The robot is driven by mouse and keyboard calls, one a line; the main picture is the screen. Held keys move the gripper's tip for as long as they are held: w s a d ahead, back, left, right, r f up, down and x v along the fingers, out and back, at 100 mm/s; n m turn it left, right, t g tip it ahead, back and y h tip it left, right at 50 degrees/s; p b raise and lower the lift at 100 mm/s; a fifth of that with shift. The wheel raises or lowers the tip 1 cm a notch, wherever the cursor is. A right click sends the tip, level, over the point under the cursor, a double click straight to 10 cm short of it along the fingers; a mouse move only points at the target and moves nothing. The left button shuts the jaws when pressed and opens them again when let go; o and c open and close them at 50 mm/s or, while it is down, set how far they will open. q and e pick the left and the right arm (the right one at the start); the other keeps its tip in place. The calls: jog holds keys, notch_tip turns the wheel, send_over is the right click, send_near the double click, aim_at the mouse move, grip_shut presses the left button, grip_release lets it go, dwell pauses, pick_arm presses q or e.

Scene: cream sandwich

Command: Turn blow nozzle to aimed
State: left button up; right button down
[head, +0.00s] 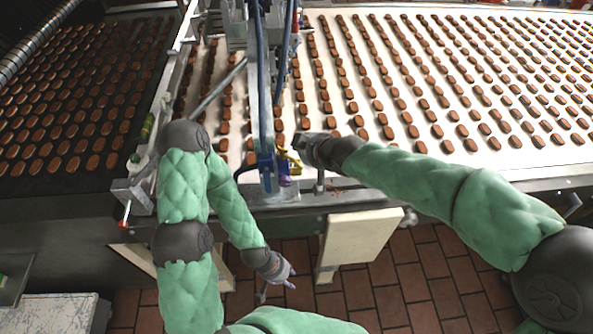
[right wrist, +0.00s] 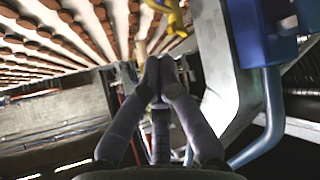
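A small yellow part (head: 291,163), perhaps the blow nozzle, sits beside a blue fitting (head: 265,163) at the conveyor's front edge. The yellow part also shows at the top of the right wrist view (right wrist: 172,14), beyond my fingertips. My right gripper (head: 300,146) is close to it; in the right wrist view its fingertips (right wrist: 160,72) are together with nothing seen between them, apart from the yellow part in the picture. The nozzle's exact aim is unclear. My left gripper (head: 284,275) hangs low in front of the conveyor, above the floor, with no object seen in it; its finger opening is unclear.
A white conveyor (head: 400,70) carries many rows of brown biscuits. A metal post (right wrist: 240,90) and a blue block (right wrist: 262,28) stand right of my right fingers. A cream panel (head: 357,240) is below the conveyor. Tiled floor (head: 420,290) lies in front.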

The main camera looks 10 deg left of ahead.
jog(key=w+d+f+n+t+y+b, duration=0.2)
jog(key=w+d+f+n+b, duration=0.1)
jog(key=d+f+n, duration=0.1)
jog(key=n+g+y+b, duration=0.2)
jog(key=n+y+b, duration=0.55)
jog(key=n, duration=0.65)
send_near(291, 158)
jog(key=s+d+f, duration=0.1)
jog(key=s+d, duration=0.2)
jog(key=s, duration=0.1)
jog(key=b+x, duration=0.2)
jog(key=x, duration=0.7)
jog(key=shift+w+a+f, duration=0.15)
jog(key=shift+w+a, duration=0.1)
jog(key=shift+a, duration=0.05)
jog(key=shift+w, duration=0.1)
jog(key=shift+w+d+b, duration=0.55)
jog(key=shift+w+b, duration=0.2)
jog(key=shift+b, duration=0.05)
